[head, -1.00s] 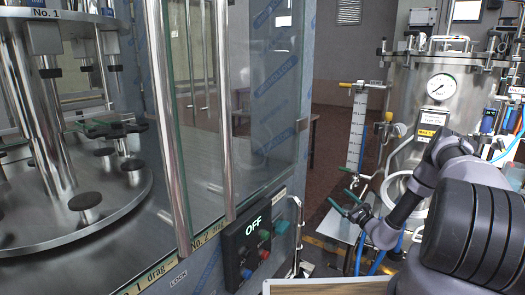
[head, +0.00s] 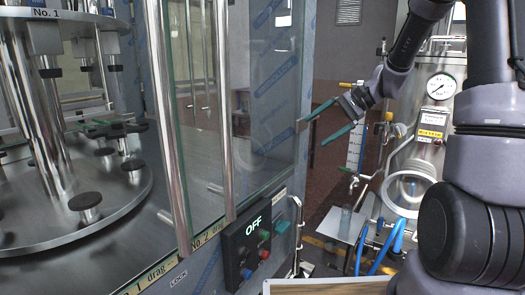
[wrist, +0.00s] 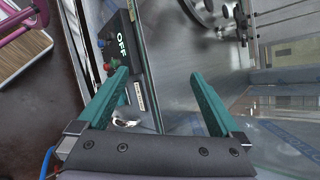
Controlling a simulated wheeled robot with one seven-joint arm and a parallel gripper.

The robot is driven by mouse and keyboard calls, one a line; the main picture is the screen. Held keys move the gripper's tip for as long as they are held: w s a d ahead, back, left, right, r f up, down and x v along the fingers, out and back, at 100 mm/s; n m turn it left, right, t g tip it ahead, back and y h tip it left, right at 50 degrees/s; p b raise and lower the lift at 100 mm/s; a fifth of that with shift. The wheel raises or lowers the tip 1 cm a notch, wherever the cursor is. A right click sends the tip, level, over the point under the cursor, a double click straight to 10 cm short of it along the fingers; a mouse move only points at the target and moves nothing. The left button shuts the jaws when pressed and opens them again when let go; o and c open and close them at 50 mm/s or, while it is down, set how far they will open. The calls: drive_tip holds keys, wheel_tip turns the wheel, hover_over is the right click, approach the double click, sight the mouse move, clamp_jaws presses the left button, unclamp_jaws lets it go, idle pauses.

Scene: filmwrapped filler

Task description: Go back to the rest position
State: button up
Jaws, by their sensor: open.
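My gripper (head: 311,133) is raised in the head view, in front of the right edge of the glass-fronted machine (head: 260,110). Its two green fingers are spread apart with nothing between them. In the wrist view the open fingers (wrist: 160,74) also have an empty gap, with the machine's control panel and glass beyond.
A steel tank with a pressure gauge (head: 440,86) stands at the right, behind my arm. Blue hoses (head: 385,250) run beside the stand. The control panel (head: 252,238) reads OFF. A round steel platform (head: 70,215) is inside the machine.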

drive_tip(key=s+d+r+n+t+h, duration=0.2)
drive_tip(key=s+r, duration=0.4)
drive_tip(key=s, duration=0.4)
drive_tip(key=s+d+r+n+t+h, duration=0.2)
drive_tip(key=s+d+r+t+h, duration=0.2)
drive_tip(key=s, duration=0.7)
wheel_tip(320, 180, up, 2)
drive_tip(key=d+h, duration=0.1)
drive_tip(key=h, duration=0.1)
drive_tip(key=shift+d+h, duration=0.2)
drive_tip(key=shift+h, duration=0.1)
